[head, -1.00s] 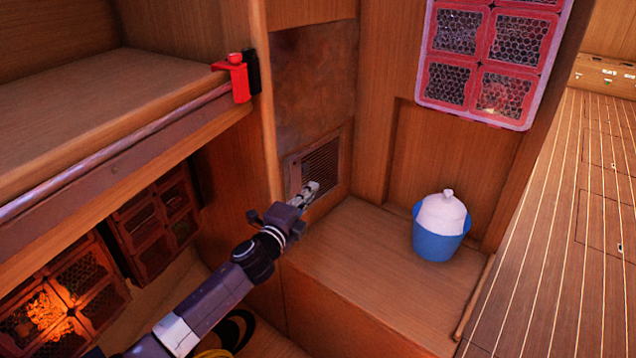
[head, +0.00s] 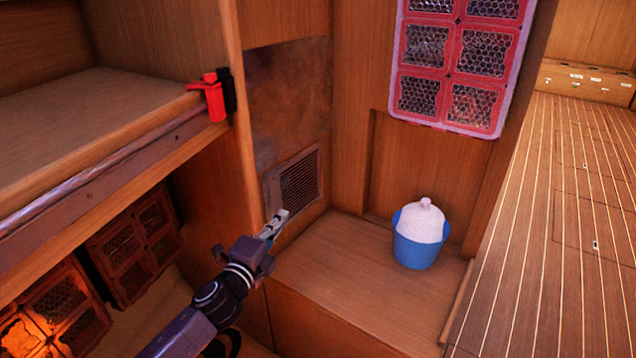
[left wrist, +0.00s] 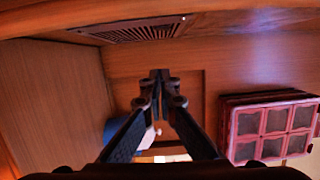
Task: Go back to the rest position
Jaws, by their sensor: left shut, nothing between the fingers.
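My left gripper (head: 277,222) is shut and empty in the head view. It is in front of the wooden bench, just below and left of the vent grille (head: 298,182) on the wall. In the left wrist view its two fingers (left wrist: 161,76) meet at the tips with nothing between them. My right gripper is in neither view.
A blue tub with a white top (head: 420,236) stands on the bench (head: 345,270) to the right; the left wrist view shows part of its blue side (left wrist: 118,130). A red clamp (head: 212,97) sits on the shelf edge. A red-framed mesh panel (head: 456,60) hangs above. Plank floor lies at right.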

